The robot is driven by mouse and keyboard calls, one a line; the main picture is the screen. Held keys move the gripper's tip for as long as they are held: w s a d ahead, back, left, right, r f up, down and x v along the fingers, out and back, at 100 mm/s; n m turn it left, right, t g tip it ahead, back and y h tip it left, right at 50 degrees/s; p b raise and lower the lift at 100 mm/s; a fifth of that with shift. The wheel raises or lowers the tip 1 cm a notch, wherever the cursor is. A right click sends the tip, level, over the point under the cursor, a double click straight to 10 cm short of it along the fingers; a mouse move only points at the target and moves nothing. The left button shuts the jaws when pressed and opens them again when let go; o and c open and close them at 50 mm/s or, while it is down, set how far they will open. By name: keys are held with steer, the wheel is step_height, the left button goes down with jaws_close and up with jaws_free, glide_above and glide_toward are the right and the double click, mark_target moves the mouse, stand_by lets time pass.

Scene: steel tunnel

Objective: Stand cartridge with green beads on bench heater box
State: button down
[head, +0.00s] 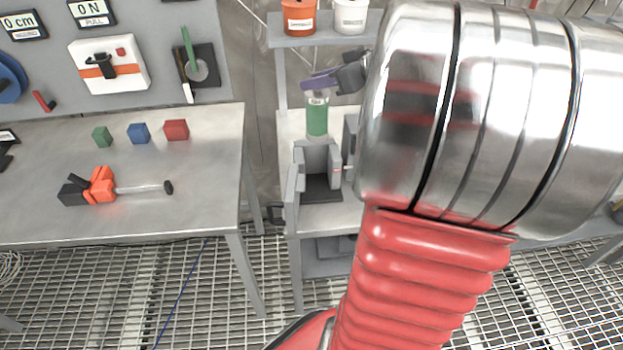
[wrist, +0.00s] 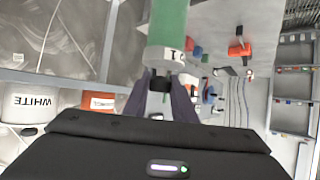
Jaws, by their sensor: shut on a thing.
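The cartridge with green beads (head: 317,120) is upright in the head view, with a pale label band near its top. My gripper (head: 320,82) has purple fingers shut on the cartridge's top end. In the wrist view the green cartridge (wrist: 167,25) stretches away from the purple fingers (wrist: 168,98), with a black piece between them. A grey block-like fixture (head: 318,160) with raised walls and a dark base stands on the bench in front of the cartridge. I cannot tell for sure whether it is the heater box. Whether the cartridge's bottom touches anything is unclear.
An orange tub (head: 300,18) and a white tub (head: 350,16) stand on the shelf above. The left table (head: 60,165) holds small green, blue and red blocks and an orange-black tool (head: 100,187). My arm hides the right side of the bench.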

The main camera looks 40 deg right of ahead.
mark_target(317, 128)
step_height(317, 128, down, 14)
steer(key=shift+r, duration=0.25)
stand_by(0.5)
steer(key=shift+f, duration=2.35)
steer(key=c, duration=1.5)
jaws_free()
steer(key=shift+o, duration=0.2)
